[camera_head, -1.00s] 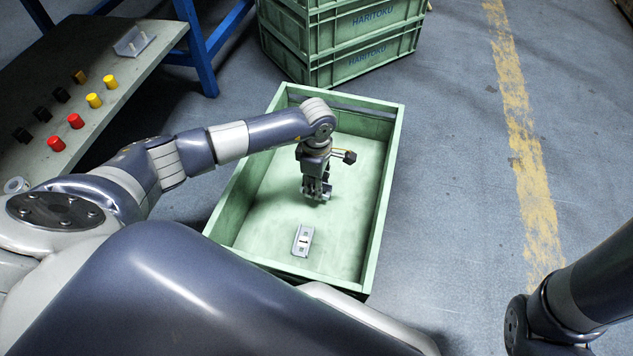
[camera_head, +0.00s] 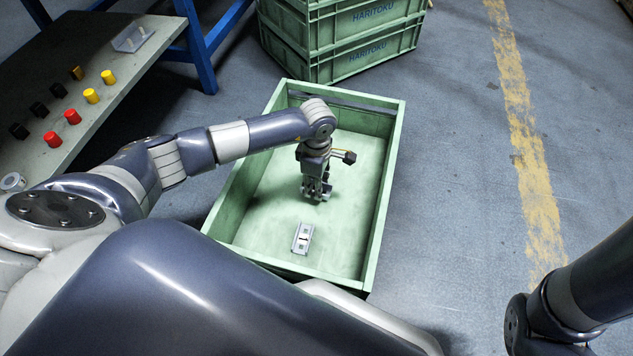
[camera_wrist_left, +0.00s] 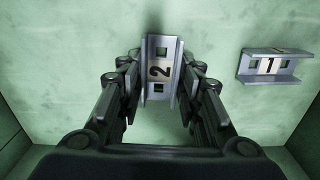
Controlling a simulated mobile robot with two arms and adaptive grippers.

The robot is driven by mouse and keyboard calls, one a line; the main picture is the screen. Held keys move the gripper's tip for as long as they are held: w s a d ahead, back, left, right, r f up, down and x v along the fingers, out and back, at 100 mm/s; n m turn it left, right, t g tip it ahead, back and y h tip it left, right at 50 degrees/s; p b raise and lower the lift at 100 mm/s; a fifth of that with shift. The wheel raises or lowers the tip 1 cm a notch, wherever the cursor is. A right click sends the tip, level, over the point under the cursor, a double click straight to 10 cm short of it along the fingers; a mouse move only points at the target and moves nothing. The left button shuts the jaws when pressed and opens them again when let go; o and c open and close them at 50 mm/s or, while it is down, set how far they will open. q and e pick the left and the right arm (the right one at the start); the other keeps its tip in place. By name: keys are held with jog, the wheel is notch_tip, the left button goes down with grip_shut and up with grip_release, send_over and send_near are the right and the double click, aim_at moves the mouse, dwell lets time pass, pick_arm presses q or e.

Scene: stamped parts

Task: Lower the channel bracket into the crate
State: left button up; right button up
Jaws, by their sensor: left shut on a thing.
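In the head view my left gripper (camera_head: 317,190) points down inside the pale green crate (camera_head: 386,190). In the left wrist view its fingers (camera_wrist_left: 160,85) are shut on a silver channel bracket (camera_wrist_left: 161,52) marked 2, gripping it from both sides. The crate floor lies close behind this bracket; I cannot tell whether it touches. Another silver bracket (camera_head: 303,239), marked 1 in the left wrist view (camera_wrist_left: 269,65), lies on the crate floor, apart from the gripper. My right gripper is out of view; only part of the right arm shows at lower right.
A grey table (camera_head: 60,95) at the left carries red, yellow and black cylinders and another bracket (camera_head: 133,39). Stacked green crates (camera_head: 345,40) stand behind the open crate. The floor to the right, with a yellow stripe (camera_head: 522,130), is clear.

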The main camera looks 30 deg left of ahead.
pick_arm(q)
jog(key=shift+f+b, duration=0.5)
jog(key=shift+f, duration=0.2)
dwell(0.4)
jog(key=o, duration=1.2)
jog(key=shift+o, duration=0.2)
